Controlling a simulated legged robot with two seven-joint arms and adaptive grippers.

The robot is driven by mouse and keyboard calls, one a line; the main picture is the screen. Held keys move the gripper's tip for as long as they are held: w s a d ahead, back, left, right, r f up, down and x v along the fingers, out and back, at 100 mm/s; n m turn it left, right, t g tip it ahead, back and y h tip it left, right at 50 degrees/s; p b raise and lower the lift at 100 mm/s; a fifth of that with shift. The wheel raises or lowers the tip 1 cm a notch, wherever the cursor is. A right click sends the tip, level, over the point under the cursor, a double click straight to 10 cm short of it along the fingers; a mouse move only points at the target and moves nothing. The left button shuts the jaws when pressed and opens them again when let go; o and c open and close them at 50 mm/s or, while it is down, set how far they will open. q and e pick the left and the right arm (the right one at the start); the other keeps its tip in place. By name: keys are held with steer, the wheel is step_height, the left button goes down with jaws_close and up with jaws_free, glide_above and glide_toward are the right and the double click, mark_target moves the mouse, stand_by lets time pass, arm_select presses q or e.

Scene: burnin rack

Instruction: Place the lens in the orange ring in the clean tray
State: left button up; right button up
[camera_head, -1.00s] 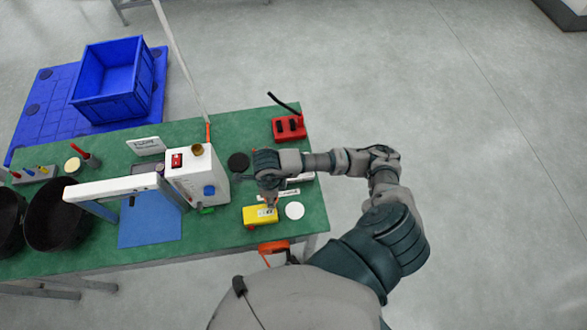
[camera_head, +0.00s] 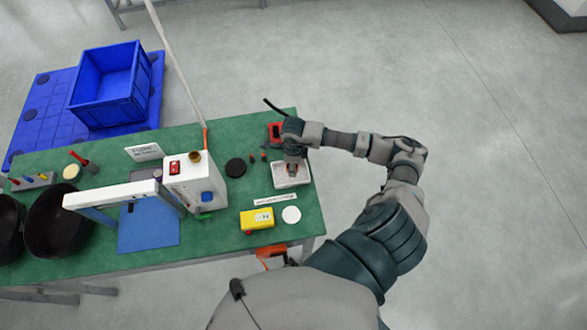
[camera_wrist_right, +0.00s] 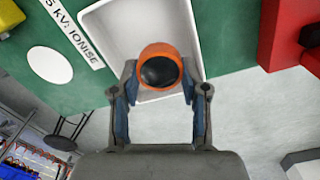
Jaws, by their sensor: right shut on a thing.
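The lens (camera_wrist_right: 158,73) is a dark round glass in an orange ring (camera_wrist_right: 170,49). My right gripper (camera_wrist_right: 160,82) is shut on the ring, with one finger on each side. The white clean tray (camera_wrist_right: 112,38) lies below the lens in the right wrist view. I cannot tell whether the ring touches the tray floor. My left gripper is not in view.
A red holder (camera_head: 275,132) stands just behind the tray. A yellow box (camera_head: 256,220), a white disc (camera_head: 291,214) and a label strip (camera_head: 275,200) lie in front. A black disc (camera_head: 235,167) and a white device (camera_head: 188,185) are to the left.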

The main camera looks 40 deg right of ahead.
steer(key=shift+a+f, duration=0.25)
steer(key=shift+f, duration=0.35)
steer(key=shift+a+f, duration=0.2)
steer(key=shift+f, duration=0.35)
steer(key=shift+a+f, duration=0.15)
steer(key=shift+f, duration=0.1)
steer(key=shift+a, duration=0.15)
steer(key=o, duration=0.4)
steer(key=shift+f, duration=0.15)
steer(key=shift+o, duration=0.8)
steer(key=shift+d, duration=0.5)
steer(key=shift+r, duration=0.3)
steer(key=r, duration=1.1)
steer(key=shift+a, duration=0.25)
steer(key=shift+d+r, duration=0.15)
steer(key=shift+r, duration=0.2)
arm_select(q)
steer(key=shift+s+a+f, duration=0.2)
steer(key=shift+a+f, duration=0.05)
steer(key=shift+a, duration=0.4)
